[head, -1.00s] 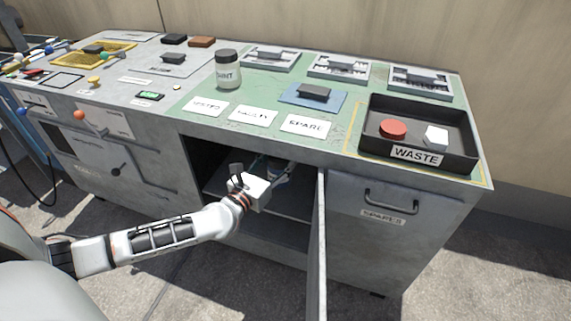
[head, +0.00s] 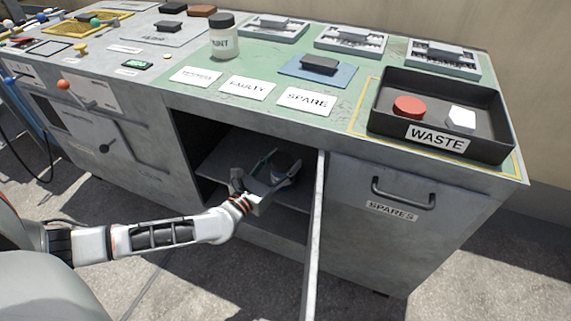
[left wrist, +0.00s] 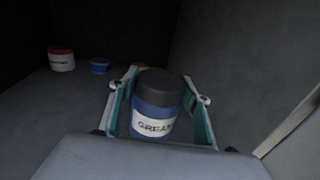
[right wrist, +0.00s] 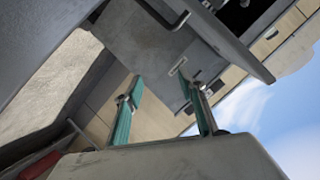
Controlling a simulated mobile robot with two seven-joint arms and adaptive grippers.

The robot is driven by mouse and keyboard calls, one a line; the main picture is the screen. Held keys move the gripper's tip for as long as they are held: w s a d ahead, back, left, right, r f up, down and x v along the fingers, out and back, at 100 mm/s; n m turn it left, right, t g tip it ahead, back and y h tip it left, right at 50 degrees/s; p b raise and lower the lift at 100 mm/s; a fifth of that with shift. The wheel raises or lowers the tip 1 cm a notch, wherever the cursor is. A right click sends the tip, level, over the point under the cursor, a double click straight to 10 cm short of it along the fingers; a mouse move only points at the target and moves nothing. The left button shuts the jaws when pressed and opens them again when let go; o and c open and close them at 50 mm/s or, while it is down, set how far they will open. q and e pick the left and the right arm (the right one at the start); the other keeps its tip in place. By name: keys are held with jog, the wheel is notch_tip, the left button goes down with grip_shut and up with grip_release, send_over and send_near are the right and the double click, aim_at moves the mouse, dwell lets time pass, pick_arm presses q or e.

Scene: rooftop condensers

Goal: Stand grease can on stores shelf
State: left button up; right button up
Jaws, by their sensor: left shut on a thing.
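The grease can (left wrist: 155,105), blue with a dark lid and a white label, stands roughly upright between the fingers of my left gripper (left wrist: 160,100), which is shut on it. In the head view my left gripper (head: 273,170) reaches into the open cabinet bay, with the can (head: 285,164) partly hidden by the fingers. The stores shelf (head: 222,158) is the grey board inside the bay. I cannot tell whether the can's base touches it. My right gripper (right wrist: 162,100) shows in the right wrist view, fingers apart and nothing between them.
A red-topped container (left wrist: 61,60) and a small blue one (left wrist: 100,66) stand farther back on the shelf. The open door (head: 315,235) stands right of my left arm. On the bench top are a paint jar (head: 223,40) and a black waste tray (head: 490,148).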

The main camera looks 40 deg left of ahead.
pick_arm(q)
jog(key=shift+w+r, duration=0.1)
jog(key=shift+r, duration=0.05)
jog(key=shift+f, duration=0.35)
jog(key=o, duration=1.5)
jog(key=shift+r, duration=0.1)
pick_arm(e)
jog(key=shift+a+r+m, duration=0.1)
jog(key=shift+a+m, duration=0.05)
jog(key=shift+m, duration=0.15)
pick_arm(q)
jog(key=shift+r, duration=0.3)
jog(key=shift+s, duration=0.4)
jog(key=s+p, duration=0.2)
jog(key=s, duration=0.9)
jog(key=shift+s+f, duration=0.15)
pick_arm(e)
jog(key=d+n, duration=0.2)
jog(key=n, duration=0.1)
jog(key=shift+w+d, duration=0.15)
jog(key=shift+w, duration=0.1)
